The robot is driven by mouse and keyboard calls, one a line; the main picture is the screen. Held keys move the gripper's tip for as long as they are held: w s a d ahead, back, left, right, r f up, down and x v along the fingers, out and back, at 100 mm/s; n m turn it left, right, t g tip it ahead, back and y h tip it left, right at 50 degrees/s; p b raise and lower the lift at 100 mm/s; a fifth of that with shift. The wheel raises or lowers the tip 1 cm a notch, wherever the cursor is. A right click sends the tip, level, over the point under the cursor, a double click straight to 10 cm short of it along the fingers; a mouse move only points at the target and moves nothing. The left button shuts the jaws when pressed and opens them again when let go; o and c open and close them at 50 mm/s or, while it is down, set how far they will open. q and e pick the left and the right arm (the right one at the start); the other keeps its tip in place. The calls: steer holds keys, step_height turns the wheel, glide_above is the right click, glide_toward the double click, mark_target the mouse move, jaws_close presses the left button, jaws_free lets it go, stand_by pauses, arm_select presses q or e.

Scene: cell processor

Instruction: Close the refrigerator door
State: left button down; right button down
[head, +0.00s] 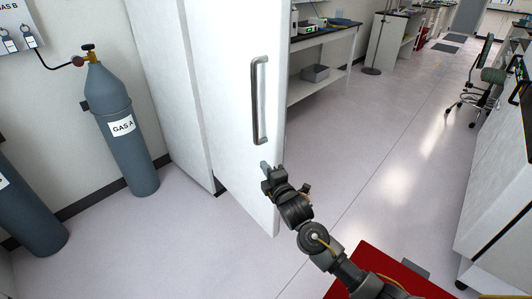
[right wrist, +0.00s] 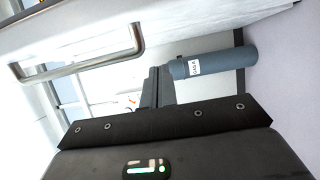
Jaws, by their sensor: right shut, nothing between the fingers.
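The white refrigerator door (head: 228,75) stands open in the head view, with its outer face and right edge showing. Its long metal handle (head: 259,100) is upright near that edge; the handle also shows in the right wrist view (right wrist: 75,62). The white refrigerator body (head: 165,80) is behind and left of the door. My right gripper (head: 266,168) is shut and empty, just below the handle and close to the door's lower part. Whether it touches the door I cannot tell. Its fingers (right wrist: 157,88) show together in the right wrist view. My left gripper is not in view.
A grey gas cylinder (head: 118,130) stands by the wall left of the refrigerator, with a second cylinder (head: 30,215) nearer. A bench (head: 325,65) stands behind the door. A white cabinet (head: 495,190) is at the right. The floor (head: 370,150) between is clear.

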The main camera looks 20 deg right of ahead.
mark_target(267, 152)
steer(key=w, duration=0.2)
steer(key=w+d, duration=0.1)
steer(key=w, duration=0.2)
steer(key=w+d, duration=0.1)
steer(key=w, duration=0.2)
steer(key=shift+w+d, duration=0.15)
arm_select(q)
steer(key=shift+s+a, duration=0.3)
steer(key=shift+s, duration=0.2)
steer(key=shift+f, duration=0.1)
